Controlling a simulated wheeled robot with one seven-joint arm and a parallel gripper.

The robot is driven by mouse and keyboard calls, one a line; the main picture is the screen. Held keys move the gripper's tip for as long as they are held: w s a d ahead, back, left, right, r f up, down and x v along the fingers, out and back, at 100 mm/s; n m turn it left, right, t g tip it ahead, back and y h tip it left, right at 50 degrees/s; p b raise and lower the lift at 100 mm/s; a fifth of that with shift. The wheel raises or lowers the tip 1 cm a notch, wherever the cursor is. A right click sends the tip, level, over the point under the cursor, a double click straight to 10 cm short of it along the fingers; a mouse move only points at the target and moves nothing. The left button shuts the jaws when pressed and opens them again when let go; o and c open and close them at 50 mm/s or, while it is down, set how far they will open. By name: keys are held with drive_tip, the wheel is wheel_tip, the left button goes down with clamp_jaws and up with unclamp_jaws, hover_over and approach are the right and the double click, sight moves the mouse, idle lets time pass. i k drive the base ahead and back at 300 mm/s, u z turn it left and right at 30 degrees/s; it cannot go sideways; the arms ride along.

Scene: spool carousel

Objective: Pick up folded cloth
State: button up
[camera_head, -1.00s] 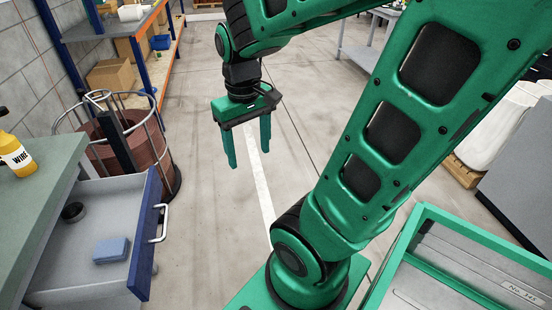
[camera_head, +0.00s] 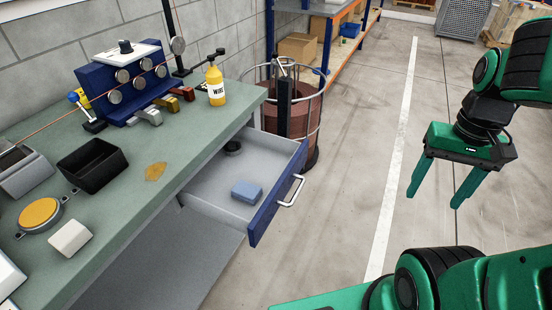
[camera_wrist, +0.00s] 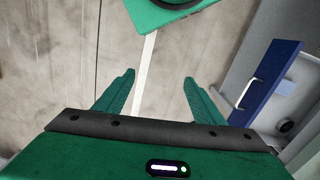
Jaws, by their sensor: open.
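The folded cloth (camera_head: 247,192) is a small blue block-like bundle lying on the floor of the open drawer (camera_head: 222,178). The drawer has a blue front with a pale handle and sticks out from under the green bench top. My gripper (camera_head: 434,202) is open and empty, hanging over the floor to the right of the drawer, well apart from the cloth. In the wrist view my gripper (camera_wrist: 158,82) shows two spread green fingers with nothing between them.
A dark round object (camera_head: 233,147) lies at the drawer's back. A yellow bottle (camera_head: 215,84) stands on the bench corner. A caged reddish drum (camera_head: 300,112) stands behind the drawer. The bench holds a black bin (camera_head: 92,166) and a roller device. The floor between drawer and gripper is clear.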

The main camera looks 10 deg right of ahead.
sight(243, 191)
drive_tip(key=z, duration=1.15)
drive_tip(key=k, duration=1.35)
drive_tip(key=u, duration=1.1)
drive_tip(key=i, duration=1)
